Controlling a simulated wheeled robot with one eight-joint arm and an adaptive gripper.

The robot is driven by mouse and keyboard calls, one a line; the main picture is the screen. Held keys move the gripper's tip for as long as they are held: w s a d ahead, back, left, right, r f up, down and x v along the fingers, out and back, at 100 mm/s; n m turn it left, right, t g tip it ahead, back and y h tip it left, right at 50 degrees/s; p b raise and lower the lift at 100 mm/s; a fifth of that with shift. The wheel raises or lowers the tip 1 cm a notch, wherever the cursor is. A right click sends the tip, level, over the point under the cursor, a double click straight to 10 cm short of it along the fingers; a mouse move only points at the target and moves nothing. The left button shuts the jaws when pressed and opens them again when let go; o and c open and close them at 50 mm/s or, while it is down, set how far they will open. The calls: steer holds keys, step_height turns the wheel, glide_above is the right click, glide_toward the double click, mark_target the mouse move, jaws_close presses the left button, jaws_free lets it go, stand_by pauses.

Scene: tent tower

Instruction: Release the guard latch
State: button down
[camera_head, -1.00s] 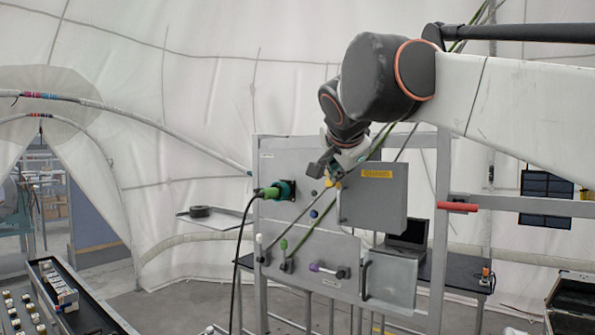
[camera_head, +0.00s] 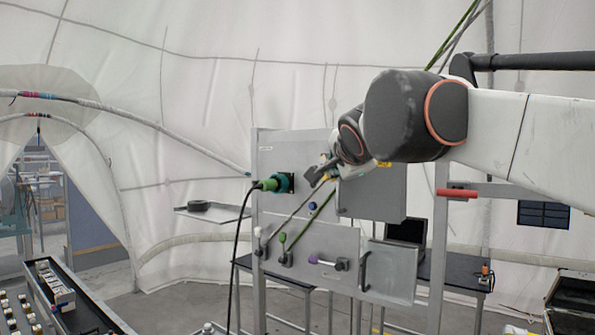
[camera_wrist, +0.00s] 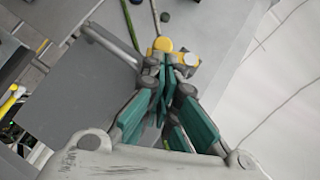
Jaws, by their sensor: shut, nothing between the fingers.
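The guard is a flat grey panel (camera_head: 375,198) on the upper right of the metal rack, with a handle at its left edge. It fills the left of the wrist view (camera_wrist: 92,95). A yellow round knob (camera_wrist: 162,45), with a yellow and grey fitting (camera_wrist: 186,60) beside it, sits at the guard's edge and looks like the guard latch. My gripper (camera_wrist: 164,72) is shut and empty, its green-padded fingers pointing at the knob. The tips are at or very near it; I cannot tell if they touch. In the head view my gripper (camera_head: 326,172) is partly hidden by my wrist.
A green plug (camera_head: 268,185) with a black cable sits left of the gripper. Below are slanted green-knobbed (camera_head: 283,240) and white-knobbed levers, a purple-ended handle (camera_head: 326,262) and a lower door (camera_head: 390,272). A red bar (camera_head: 457,193) juts out at right.

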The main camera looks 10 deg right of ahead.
steer(key=shift+f+m+t+b, duration=0.1)
steer(key=shift+m+t+b, duration=0.2)
steer(key=shift+m+t, duration=0.15)
stand_by(0.5)
steer(key=shift+w, duration=0.1)
